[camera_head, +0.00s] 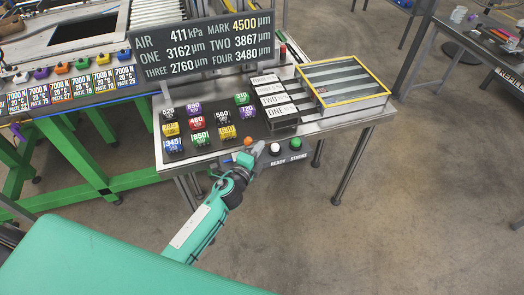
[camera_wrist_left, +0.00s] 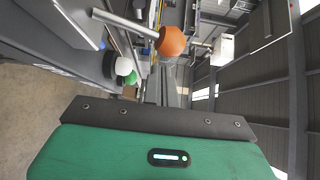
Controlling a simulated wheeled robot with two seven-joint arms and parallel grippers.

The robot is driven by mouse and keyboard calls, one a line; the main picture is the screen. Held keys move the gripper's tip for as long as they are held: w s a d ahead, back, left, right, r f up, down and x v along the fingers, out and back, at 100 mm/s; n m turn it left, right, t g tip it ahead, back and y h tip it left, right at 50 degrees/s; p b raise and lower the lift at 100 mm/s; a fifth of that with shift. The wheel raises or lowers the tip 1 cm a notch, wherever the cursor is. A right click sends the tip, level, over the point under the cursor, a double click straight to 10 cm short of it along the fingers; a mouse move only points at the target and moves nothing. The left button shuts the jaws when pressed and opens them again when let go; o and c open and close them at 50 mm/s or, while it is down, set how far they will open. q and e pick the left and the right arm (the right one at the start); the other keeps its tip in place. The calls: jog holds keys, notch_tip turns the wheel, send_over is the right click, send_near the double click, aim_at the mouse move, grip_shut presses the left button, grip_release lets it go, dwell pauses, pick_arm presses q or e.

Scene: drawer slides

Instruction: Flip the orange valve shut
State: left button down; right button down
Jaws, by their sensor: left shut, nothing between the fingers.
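The orange valve knob (camera_head: 248,141) is at the front edge of the metal workbench (camera_head: 200,175), left of a white button. In the left wrist view the orange knob (camera_wrist_left: 171,41) is a ball on the end of a straight metal lever (camera_wrist_left: 125,23). My left gripper (camera_head: 257,149) is shut and empty, close beside the knob on its right and near side. I cannot tell whether it touches the knob. In the left wrist view the gripper's green body fills the bottom. My right gripper is not in view.
The white button (camera_head: 275,148) and green button (camera_head: 296,143) sit right of the gripper. Behind are several coloured labelled blocks, black labelled slots (camera_head: 270,100), a yellow-rimmed tray (camera_head: 342,80) and a display board (camera_head: 210,45). Open floor lies in front and right.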

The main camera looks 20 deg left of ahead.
pick_arm(q)
jog(key=shift+s+a+r, duration=0.1)
jog(key=shift+s+a, duration=0.15)
jog(key=shift+a, duration=0.6)
jog(key=shift+w, duration=0.1)
